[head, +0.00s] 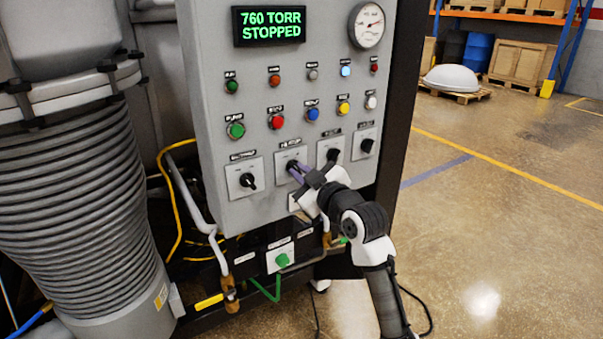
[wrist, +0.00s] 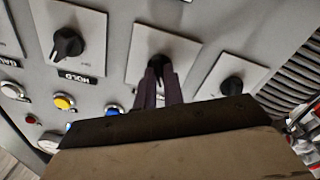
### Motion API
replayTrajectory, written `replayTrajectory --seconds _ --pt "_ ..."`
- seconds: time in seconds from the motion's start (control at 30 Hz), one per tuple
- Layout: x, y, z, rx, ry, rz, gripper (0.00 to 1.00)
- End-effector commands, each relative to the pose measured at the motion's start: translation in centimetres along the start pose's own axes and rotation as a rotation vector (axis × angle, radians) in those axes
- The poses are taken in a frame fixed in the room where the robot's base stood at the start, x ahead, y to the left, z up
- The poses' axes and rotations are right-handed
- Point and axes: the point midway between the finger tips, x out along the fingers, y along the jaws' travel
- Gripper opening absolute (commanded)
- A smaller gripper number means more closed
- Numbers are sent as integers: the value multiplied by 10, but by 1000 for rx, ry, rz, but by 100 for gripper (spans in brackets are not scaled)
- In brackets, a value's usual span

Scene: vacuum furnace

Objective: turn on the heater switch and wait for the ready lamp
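The grey control panel (head: 217,140) carries a row of rotary switches on pale plates. My gripper (head: 294,168) reaches the second switch from the left, its purple fingers pointing at the panel. In the wrist view, which looks turned upside down, my fingertips (wrist: 160,72) sit either side of this switch's black knob (wrist: 160,62) and partly hide it. I cannot tell whether they clamp it. The plate's label in the head view is too small to read. A row of small lamps includes a bright light-blue one (head: 346,71); their labels are unreadable, so I cannot tell which is the ready lamp.
The display (head: 269,26) reads "760 TORR STOPPED". Neighbouring switches (head: 247,181) and (head: 333,155) flank my gripper closely; the right one is labelled "HOLD" in the wrist view. Coloured push buttons (head: 276,121) are above. A ribbed grey bellows (head: 80,190) stands left. The floor (head: 490,230) at right is clear.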

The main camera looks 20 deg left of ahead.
Motion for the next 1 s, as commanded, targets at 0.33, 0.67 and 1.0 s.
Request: replayTrajectory --seconds 0.33,0.67,1.0 --pt "0 0 0 14 0 -1 0" --pt "0 0 -1 171 1 -1 0" --pt "0 0 -3 482 0 -2 0"
